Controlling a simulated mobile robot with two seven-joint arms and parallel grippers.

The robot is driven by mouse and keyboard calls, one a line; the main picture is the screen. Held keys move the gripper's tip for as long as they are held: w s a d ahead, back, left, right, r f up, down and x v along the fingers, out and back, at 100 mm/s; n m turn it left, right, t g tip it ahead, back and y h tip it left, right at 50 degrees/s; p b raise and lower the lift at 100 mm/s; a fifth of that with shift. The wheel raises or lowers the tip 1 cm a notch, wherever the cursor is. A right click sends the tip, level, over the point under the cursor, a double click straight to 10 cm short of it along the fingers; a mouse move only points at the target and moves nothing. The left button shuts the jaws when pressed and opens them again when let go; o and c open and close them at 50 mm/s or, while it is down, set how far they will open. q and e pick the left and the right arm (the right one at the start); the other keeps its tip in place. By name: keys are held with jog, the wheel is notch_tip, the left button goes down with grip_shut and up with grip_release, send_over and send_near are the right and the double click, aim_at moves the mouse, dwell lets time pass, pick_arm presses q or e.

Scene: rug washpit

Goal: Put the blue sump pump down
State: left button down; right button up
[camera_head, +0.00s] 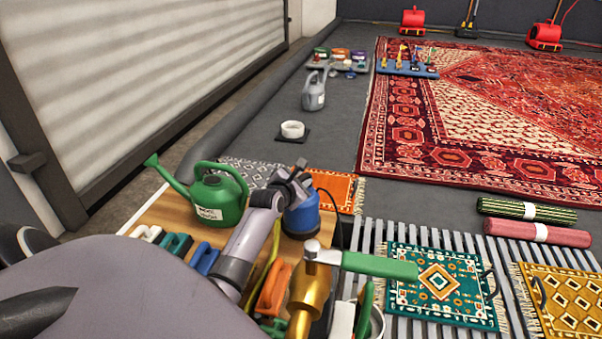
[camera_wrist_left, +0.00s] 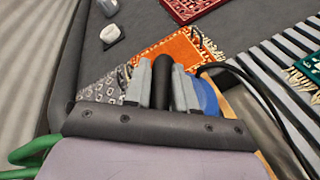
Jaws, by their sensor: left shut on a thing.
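The blue sump pump (camera_head: 301,218) is upright at the right end of the wooden table top (camera_head: 160,212). My left gripper (camera_head: 297,181) is above the pump, shut on its black handle. In the left wrist view the handle stands between the two fingers of the gripper (camera_wrist_left: 162,88), and part of the pump's blue body (camera_wrist_left: 208,98) shows to the right. A black cable runs off the pump. I cannot tell whether its base touches the wood. My right gripper is not in view.
A green watering can (camera_head: 218,198) stands left of the pump. Brushes (camera_head: 205,259), a brass-coloured tool (camera_head: 305,292) and a green-handled tool (camera_head: 380,266) crowd the near side. An orange rug (camera_head: 335,190) lies beyond; slatted flooring (camera_head: 375,232) is at right.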

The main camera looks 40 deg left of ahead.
pick_arm(q)
jog(key=shift+a+f+b, duration=0.1)
jog(key=shift+f+b, duration=1)
jog(key=shift+f, duration=0.9)
jog(key=shift+r, duration=0.1)
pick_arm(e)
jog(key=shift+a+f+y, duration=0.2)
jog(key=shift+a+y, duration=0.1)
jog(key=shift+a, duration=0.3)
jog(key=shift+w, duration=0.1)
pick_arm(q)
jog(key=c, duration=0.9)
grip_release()
jog(key=shift+f, duration=0.35)
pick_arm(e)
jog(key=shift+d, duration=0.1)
pick_arm(q)
jog(key=shift+s+d+r+p, duration=0.25)
jog(key=shift+s+d+p, duration=0.1)
jog(key=shift+s+p, duration=0.2)
jog(key=p+v, duration=0.4)
jog(key=v, duration=0.7)
jog(key=shift+f+p, duration=0.1)
jog(key=shift+p, duration=0.2)
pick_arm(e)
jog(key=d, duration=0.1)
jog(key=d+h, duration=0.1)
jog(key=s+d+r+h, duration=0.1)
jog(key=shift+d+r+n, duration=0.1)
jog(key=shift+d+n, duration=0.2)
